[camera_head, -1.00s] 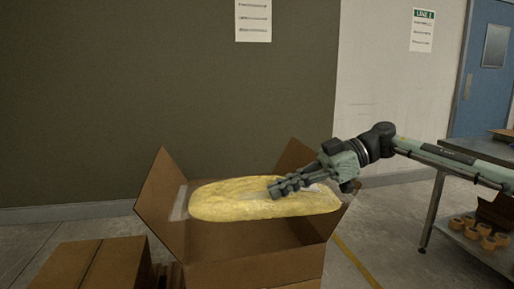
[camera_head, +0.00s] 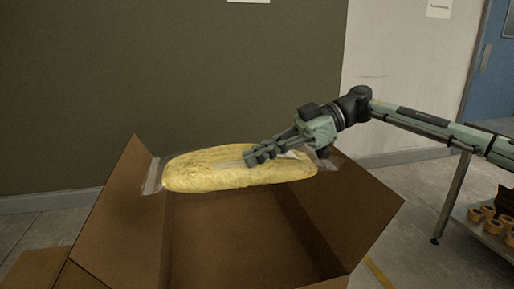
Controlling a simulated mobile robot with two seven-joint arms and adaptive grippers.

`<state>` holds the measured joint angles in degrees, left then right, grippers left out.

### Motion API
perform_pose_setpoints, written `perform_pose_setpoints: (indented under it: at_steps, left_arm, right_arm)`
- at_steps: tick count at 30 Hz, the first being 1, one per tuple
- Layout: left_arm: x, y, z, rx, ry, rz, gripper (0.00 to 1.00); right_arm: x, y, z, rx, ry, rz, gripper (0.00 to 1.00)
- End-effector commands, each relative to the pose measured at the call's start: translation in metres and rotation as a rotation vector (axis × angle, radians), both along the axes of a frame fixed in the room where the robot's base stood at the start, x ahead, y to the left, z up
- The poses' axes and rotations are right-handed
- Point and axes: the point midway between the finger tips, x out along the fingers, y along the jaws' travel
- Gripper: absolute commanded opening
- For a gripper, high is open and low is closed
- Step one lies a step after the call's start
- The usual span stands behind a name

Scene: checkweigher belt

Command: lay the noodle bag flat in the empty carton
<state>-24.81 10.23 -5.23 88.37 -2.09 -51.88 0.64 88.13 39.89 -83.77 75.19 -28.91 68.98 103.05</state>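The noodle bag (camera_head: 215,172) is a long clear bag full of yellow noodles. It lies roughly level above the far part of the open carton (camera_head: 235,235), apart from the carton's floor. My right gripper (camera_head: 262,156) comes in from the right, with its fingers over the bag's near upper side, and appears shut on the bag. The fingertips' far side is hidden by the bag. The carton's flaps stand spread outward, and the part of its inside that shows is empty. My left gripper is not in view.
A brown closed carton (camera_head: 32,270) stands at the lower left. A metal table (camera_head: 462,190) with several tape rolls (camera_head: 490,218) on its lower shelf stands at the right. A dark wall is behind the carton.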

Motion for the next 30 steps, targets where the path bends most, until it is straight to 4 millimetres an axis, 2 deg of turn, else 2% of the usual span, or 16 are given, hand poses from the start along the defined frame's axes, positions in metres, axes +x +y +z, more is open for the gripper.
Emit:
perform_pose_setpoints:
  at_steps: [5, 13, 30]
  left_arm:
    - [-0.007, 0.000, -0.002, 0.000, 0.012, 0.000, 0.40]
    - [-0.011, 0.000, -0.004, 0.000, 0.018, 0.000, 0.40]
    - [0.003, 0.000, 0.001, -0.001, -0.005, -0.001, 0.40]
  right_arm:
    - [0.000, 0.000, -0.009, 0.004, -0.001, 0.000, 0.00]
    - [0.000, 0.000, -0.038, 0.004, -0.001, 0.000, 0.00]
    - [0.000, 0.001, -0.100, 0.004, -0.001, 0.000, 0.00]
